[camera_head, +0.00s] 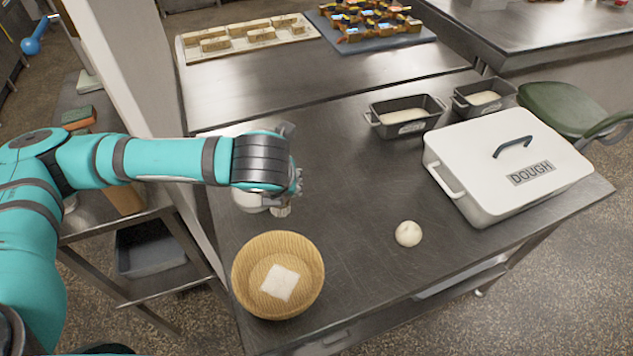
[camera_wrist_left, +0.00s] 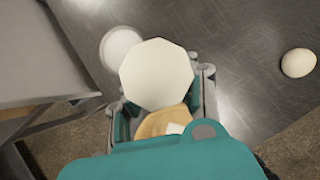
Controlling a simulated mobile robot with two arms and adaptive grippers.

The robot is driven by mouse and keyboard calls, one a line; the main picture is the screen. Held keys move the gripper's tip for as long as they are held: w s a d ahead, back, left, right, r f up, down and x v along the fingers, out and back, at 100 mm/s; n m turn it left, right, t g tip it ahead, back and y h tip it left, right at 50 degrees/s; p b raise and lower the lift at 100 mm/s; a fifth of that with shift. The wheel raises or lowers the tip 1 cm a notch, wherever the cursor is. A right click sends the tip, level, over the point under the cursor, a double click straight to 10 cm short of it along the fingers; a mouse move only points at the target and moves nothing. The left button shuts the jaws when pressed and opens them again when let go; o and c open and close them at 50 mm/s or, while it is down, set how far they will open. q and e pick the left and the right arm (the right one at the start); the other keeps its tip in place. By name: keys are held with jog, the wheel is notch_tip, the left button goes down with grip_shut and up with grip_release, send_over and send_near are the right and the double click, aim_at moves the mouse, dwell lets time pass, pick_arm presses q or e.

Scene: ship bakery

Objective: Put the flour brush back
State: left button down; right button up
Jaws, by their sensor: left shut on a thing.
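My left gripper (camera_head: 290,188) is over the near left part of the steel table. In the left wrist view it (camera_wrist_left: 160,108) is shut on a cream, eight-sided piece seen end-on, which I take to be the flour brush (camera_wrist_left: 157,73). Its bristles are hidden there. In the head view the arm covers most of it, and a small pale part shows below the fingers. A round white container (camera_head: 248,200) stands beside and partly behind the gripper; it also shows in the left wrist view (camera_wrist_left: 119,47). My right gripper is not in view.
A wicker basket (camera_head: 245,277) with a white cloth stands nearest the gripper. A dough ball (camera_head: 408,233), a white DOUGH box (camera_head: 470,197) and two loaf tins (camera_head: 383,122) are to the right. The table's middle is clear. A wall post (camera_head: 140,75) stands left.

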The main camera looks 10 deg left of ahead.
pick_arm(q)
jog(key=f+m+h+b, duration=0.2)
jog(key=f+m+b, duration=0.1)
jog(key=f+m+t+h+b, duration=0.1)
jog(key=m+b, duration=0.1)
jog(key=shift+w+d+f+h, duration=0.1)
jog(key=shift+w+f+h, duration=0.15)
jog(key=shift+h, duration=0.15)
jog(key=shift+m+h, duration=0.3)
jog(key=shift+w+d+f+p, duration=0.45)
jog(key=shift+w+f, duration=0.5)
jog(key=shift+w, duration=1.7)
jog(key=shift+w+d+f+p, duration=0.25)
jog(key=shift+w+d+f, duration=0.5)
jog(key=shift+w, duration=1.85)
jog(key=shift+w+d+f+p, duration=0.35)
jog(key=shift+w+f, duration=0.75)
jog(key=shift+w, duration=1.55)
jog(key=c, duration=1)
grip_release()
jog(key=v, duration=1.2)
